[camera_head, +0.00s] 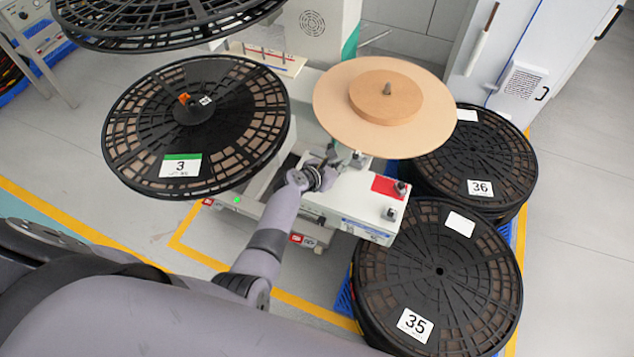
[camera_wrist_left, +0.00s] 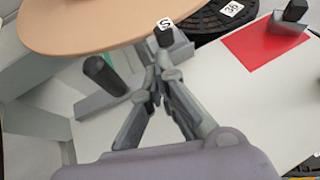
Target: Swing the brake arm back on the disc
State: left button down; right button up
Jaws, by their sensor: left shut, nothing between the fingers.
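The disc (camera_head: 335,107) is a wide tan plate with a thicker round core and a grey spindle tip, mounted at the rewind station. Its edge also shows at the top of the left wrist view (camera_wrist_left: 80,28). My left gripper (camera_head: 328,160) is over the white machine top just below the disc's near edge. In the left wrist view its fingers (camera_wrist_left: 158,72) are together with nothing between them. Beside them are a dark round handle (camera_wrist_left: 104,75) on the left and a grey post with a black, white-marked top (camera_wrist_left: 178,50). I cannot tell which belongs to the brake arm.
A black reel marked 3 (camera_head: 180,165) hangs left of the disc. Reel stacks marked 36 (camera_head: 480,187) and 35 (camera_head: 415,325) stand to the right. Grey floor is free at far right.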

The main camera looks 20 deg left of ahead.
pick_arm(q)
jog(key=v, duration=0.4)
jog(key=shift+s, duration=0.25)
jog(key=s+a, duration=0.4)
jog(key=s, duration=0.6)
jog(key=shift+s, duration=0.35)
jog(key=s+d+f+m+g+y, duration=0.1)
jog(key=s+f+m+g, duration=0.2)
jog(key=s+f+m, duration=0.65)
jog(key=s+d+f+m+g+y, duration=0.1)
jog(key=s+f+m+g, duration=0.2)
jog(key=s+f+m, duration=0.7)
jog(key=s+a+f+m+g+y, duration=0.1)
jog(key=s+a+f+m+g, duration=0.1)
jog(key=s+f+m, duration=0.4)
jog(key=s+a+f+m+g+y, duration=0.1)
jog(key=s+f+m, duration=0.6)
jog(key=s, duration=0.7)
jog(key=shift+s+a+f+m+g, duration=0.3)
jog(key=shift+a+m+g, duration=0.3)
jog(key=shift+a+m, duration=0.35)
jog(key=shift+a, duration=0.1)
